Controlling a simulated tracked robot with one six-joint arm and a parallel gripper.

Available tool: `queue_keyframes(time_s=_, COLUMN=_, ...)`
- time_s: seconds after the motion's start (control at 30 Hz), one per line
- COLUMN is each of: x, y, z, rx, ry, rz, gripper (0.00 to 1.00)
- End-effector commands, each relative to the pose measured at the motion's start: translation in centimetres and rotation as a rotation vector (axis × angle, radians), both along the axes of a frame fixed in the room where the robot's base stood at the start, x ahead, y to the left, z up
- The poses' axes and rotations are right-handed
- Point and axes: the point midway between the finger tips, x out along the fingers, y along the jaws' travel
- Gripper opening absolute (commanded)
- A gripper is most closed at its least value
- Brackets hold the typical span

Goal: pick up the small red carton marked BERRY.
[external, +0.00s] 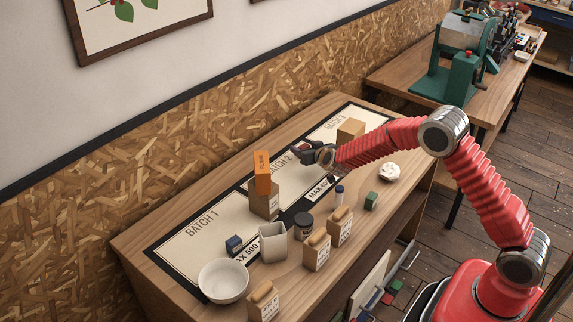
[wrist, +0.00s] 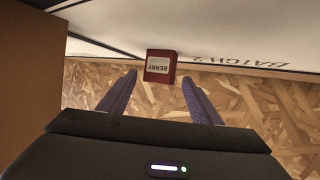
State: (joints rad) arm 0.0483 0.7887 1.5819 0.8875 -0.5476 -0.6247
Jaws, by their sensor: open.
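The small red carton marked BERRY (wrist: 161,66) shows in the wrist view, its label upside down in the picture. It stands on the pale mat near the BATCH 2 lettering. My gripper (wrist: 160,77) is open, with one finger on each side of the carton in the picture and nothing held. I cannot tell whether the carton is between the fingers or beyond their tips. In the external view my gripper (external: 302,147) is low over the BATCH 2 part of the mat.
A brown box (wrist: 28,75) fills the wrist view's left side. In the external view, an orange carton (external: 262,172) stands on a brown block (external: 264,203) left of my gripper, and another brown box (external: 351,130) stands to its right. A jar (external: 303,226) and several bags are in front.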

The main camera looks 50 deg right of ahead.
Motion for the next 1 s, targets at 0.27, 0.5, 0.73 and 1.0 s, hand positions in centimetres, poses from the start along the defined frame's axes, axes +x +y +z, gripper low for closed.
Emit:
queue_keyframes(time_s=0.27, x=0.4, y=-0.2, z=-0.1, rx=0.0, ry=-0.001, rz=0.0, gripper=0.58)
queue_keyframes(time_s=0.5, x=0.7, y=-0.5, z=-0.4, rx=0.0, ry=0.0, rz=-0.001, gripper=0.58)
queue_keyframes(time_s=0.73, x=2.4, y=-1.7, z=-1.5, rx=0.0, ry=0.0, rz=-0.001, gripper=0.58)
queue_keyframes(time_s=1.0, x=4.2, y=-2.6, z=-2.4, rx=0.0, ry=0.001, rz=-0.001, gripper=0.58)
